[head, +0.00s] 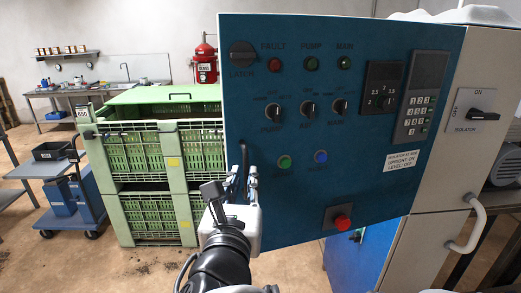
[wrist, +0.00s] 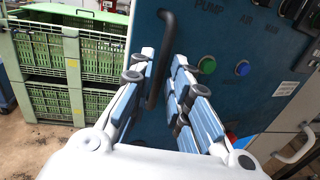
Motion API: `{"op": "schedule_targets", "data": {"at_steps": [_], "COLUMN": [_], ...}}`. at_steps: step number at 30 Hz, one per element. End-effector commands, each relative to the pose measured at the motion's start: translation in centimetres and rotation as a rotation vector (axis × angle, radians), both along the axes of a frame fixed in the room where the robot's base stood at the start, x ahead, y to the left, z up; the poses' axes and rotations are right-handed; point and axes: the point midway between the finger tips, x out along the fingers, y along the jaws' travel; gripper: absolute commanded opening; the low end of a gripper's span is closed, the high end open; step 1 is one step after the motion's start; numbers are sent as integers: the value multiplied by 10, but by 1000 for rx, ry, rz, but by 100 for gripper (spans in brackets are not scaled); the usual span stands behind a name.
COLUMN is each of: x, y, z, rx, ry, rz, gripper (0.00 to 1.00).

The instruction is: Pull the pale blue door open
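The door (head: 300,165) carries the control panel. It looks mid to dark blue rather than pale, and it also fills the middle of the wrist view (wrist: 220,105). Its left edge looks nearer to me, and it seems to stand out from the cabinet (head: 430,190). A dark upright bar handle (wrist: 166,50) is near its left edge. My gripper (wrist: 162,75) is open, with a finger on each side of the handle. I cannot tell whether either finger touches it. In the head view my gripper (head: 240,188) is at the door's lower left, partly hiding the handle.
A latch knob (head: 242,54) sits at the door's upper left. A red button (head: 342,222) sticks out near its bottom edge. Green crates (head: 150,155) stand left of the door. A blue trolley (head: 75,205) is farther left. Floor shows between trolley and crates.

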Motion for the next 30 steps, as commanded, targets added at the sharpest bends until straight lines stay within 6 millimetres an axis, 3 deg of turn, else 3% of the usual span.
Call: {"op": "schedule_targets", "data": {"at_steps": [6,12,26,30], "x": [-49,-75,-84,-80], "y": [5,6,4,-11], "z": [1,0,0,-5], "rx": [3,2,1,40], "ry": [-1,0,0,23], "rz": [8,6,1,-46], "gripper": [17,17,17,17]}}
